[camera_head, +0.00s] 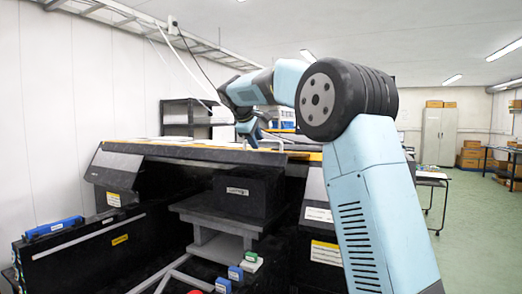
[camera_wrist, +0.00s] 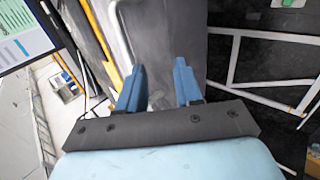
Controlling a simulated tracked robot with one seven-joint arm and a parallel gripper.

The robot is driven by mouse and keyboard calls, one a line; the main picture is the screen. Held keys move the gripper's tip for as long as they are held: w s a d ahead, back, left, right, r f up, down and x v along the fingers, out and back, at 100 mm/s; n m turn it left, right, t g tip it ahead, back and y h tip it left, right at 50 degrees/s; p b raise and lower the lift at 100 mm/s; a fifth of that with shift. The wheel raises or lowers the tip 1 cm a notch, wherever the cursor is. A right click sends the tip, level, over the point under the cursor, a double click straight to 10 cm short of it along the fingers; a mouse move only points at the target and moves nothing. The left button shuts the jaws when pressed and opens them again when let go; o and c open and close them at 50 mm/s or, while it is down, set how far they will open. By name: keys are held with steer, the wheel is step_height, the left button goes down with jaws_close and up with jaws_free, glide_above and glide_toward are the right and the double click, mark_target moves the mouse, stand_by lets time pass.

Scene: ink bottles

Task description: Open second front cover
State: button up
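A long dark machine with a yellow-edged top (camera_head: 220,154) spans the head view. Its front has sloped grey panels at left (camera_head: 116,168) and right (camera_head: 317,185); I cannot tell which is the second front cover. A thin bent metal handle (camera_head: 281,144) stands at the top edge. A pale bent bar, which looks like this handle, shows in the wrist view (camera_wrist: 119,32), ending by the left fingertip. My gripper (camera_wrist: 158,78) has its two blue fingers apart over a dark grey surface, with nothing visibly held. In the head view it is low over the top edge, partly hidden.
A black box (camera_head: 248,192) and a grey stepped stand (camera_head: 215,220) fill the machine's middle bay. Blue and green ink caps (camera_head: 250,257) are below. A pale frame (camera_wrist: 275,85) shows right in the wrist view. The floor at right (camera_head: 475,230) is clear.

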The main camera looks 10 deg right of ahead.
steer(key=shift+v, duration=2.15)
